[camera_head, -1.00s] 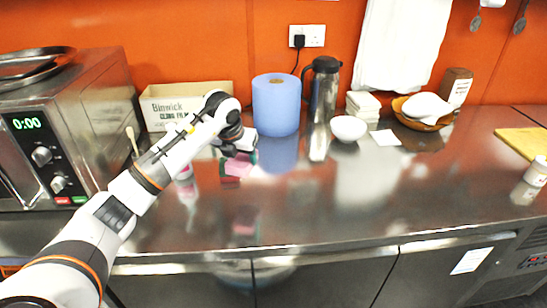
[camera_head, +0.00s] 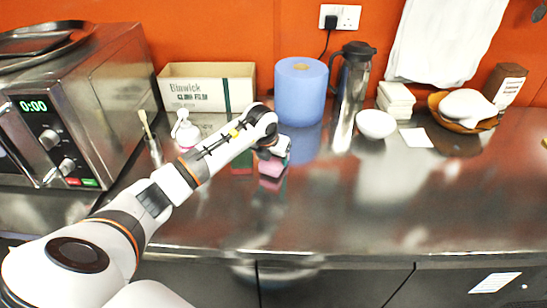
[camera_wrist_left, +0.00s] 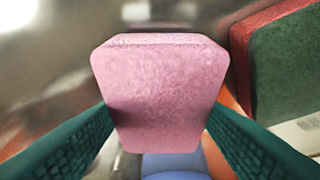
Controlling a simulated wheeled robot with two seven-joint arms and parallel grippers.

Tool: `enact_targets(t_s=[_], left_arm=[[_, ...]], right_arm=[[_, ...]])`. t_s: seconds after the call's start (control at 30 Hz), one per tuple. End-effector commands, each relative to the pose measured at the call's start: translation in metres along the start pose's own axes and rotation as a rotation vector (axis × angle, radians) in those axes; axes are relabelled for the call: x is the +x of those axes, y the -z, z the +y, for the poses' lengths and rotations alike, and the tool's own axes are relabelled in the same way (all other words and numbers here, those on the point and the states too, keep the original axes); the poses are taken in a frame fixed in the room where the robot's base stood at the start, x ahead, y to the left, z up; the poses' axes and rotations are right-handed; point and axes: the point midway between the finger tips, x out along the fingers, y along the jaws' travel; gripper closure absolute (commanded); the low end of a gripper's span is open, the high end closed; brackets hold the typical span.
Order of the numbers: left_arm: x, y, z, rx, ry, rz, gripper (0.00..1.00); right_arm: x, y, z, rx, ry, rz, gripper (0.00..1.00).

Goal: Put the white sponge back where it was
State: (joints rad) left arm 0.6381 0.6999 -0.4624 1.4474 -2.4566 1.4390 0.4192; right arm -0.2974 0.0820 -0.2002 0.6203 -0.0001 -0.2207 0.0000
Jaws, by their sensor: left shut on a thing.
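My left gripper (camera_head: 272,157) is shut on a pink sponge (camera_head: 271,167) on the counter's left half, in front of the blue roll. In the left wrist view the pink sponge (camera_wrist_left: 160,90) fills the middle, between the two dark green fingers (camera_wrist_left: 158,115). It looks pink, not white. I cannot tell whether it touches the counter. A red and green sponge (camera_head: 242,161) lies to its left, partly behind my arm; it also shows at the right of the left wrist view (camera_wrist_left: 285,65). No plainly white sponge can be made out. My right gripper is out of view.
The steel counter (camera_head: 330,215) is clear in front and to the right. Behind stand a cardboard box (camera_head: 207,88), the blue roll (camera_head: 301,92), a steel flask (camera_head: 351,90), a white bowl (camera_head: 376,124) and a basket (camera_head: 463,122). A pump bottle (camera_head: 185,130) and microwave (camera_head: 75,105) are left.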

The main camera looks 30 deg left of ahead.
Motion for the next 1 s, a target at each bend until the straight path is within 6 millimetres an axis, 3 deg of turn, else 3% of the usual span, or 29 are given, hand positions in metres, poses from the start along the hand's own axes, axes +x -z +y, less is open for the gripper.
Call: enact_targets(t_s=[0.1, 0.37, 0.4, 0.53, 0.83, 1.0], left_arm=[[0.010, -0.004, 0.000, 0.000, 0.000, 0.000, 0.64], [0.012, -0.005, 0.000, 0.001, 0.000, 0.001, 0.64], [0.012, -0.005, 0.000, 0.001, 0.000, 0.001, 0.41], [0.011, -0.005, 0.000, 0.000, 0.000, 0.001, 0.21], [0.009, -0.004, 0.000, 0.000, 0.000, 0.001, 0.21], [-0.007, -0.003, -0.001, 0.003, 0.001, 0.005, 0.21]], right_arm=[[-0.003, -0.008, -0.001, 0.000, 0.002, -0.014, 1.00], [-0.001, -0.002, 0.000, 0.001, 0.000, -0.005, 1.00], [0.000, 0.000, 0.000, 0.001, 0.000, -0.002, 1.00], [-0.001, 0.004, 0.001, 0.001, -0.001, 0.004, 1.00], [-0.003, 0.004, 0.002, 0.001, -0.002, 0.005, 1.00], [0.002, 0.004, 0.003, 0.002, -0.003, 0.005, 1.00]])
